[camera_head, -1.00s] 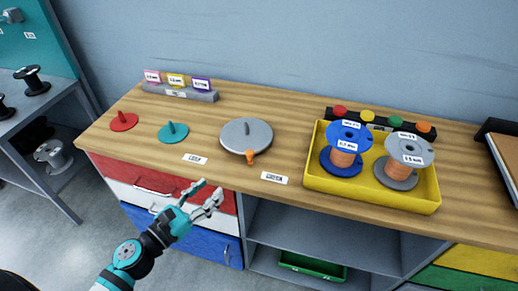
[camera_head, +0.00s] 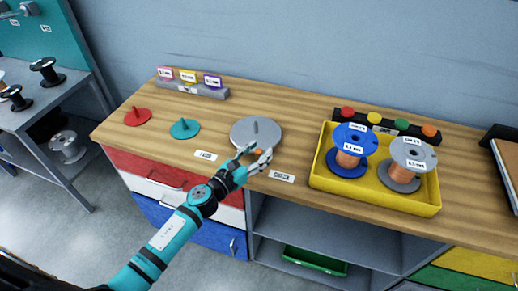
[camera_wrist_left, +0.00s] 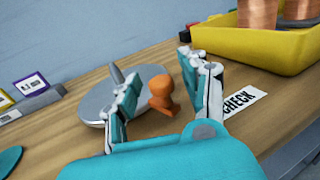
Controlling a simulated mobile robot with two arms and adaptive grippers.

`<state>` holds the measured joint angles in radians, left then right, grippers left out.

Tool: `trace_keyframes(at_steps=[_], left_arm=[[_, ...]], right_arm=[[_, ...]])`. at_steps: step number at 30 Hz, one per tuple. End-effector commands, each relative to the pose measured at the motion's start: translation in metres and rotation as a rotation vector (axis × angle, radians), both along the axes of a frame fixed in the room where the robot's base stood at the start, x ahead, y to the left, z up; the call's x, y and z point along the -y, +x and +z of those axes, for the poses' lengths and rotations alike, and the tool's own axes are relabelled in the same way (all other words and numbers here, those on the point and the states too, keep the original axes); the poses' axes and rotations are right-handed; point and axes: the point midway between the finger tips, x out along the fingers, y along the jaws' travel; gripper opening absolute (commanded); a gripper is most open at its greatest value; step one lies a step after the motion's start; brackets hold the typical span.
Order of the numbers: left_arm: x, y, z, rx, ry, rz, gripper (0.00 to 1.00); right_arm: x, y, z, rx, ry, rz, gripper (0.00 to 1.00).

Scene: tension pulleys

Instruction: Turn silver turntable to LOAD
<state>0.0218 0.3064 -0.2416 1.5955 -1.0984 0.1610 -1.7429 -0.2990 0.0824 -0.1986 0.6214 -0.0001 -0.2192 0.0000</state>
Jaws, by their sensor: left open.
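The silver turntable (camera_head: 250,129) is a round grey disc with an upright fin, lying on the wooden bench. It also shows in the left wrist view (camera_wrist_left: 93,104). An orange knob (camera_wrist_left: 161,93) is at its front rim, partly hidden by my fingers in the head view. My left gripper (camera_head: 259,158) is open at the turntable's front edge. In the left wrist view its fingers stand either side of the orange knob, which appears apart from them. A CHECK label (camera_wrist_left: 241,101) lies right of the gripper. Another label (camera_head: 206,155) lies to the left, its text too small to read.
A yellow tray (camera_head: 318,180) with blue and grey copper spools stands to the right. Teal (camera_head: 185,129) and red (camera_head: 138,117) discs lie to the left. A grey card holder (camera_head: 193,89) and a strip with coloured buttons (camera_head: 390,126) stand behind.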

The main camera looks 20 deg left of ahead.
Motion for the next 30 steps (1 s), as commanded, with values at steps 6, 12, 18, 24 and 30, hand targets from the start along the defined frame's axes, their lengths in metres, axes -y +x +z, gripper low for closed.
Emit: trace_keyframes(at_steps=[6,12,18,24,30], left_arm=[[0.0028,0.006,0.0,0.0,0.0,-0.001,0.45],[0.0026,0.0056,-0.0001,0.0,0.0,-0.001,0.4],[0.0024,0.0055,-0.0001,0.0,0.0,0.0,0.14],[0.0025,0.0054,-0.0001,0.0,0.0,-0.001,0.0],[0.0031,0.005,-0.0004,-0.001,-0.001,-0.002,0.0]], right_arm=[[0.0002,-0.0002,0.0007,-0.001,0.0,0.0,0.4],[0.0001,-0.0006,0.0005,-0.002,0.0,0.0,0.4],[-0.0001,-0.001,0.0005,-0.002,0.0,0.0,0.4],[-0.0013,-0.0014,0.0005,-0.003,0.001,0.0,0.4],[-0.0038,-0.0017,0.0004,-0.004,0.004,0.0,0.4]])
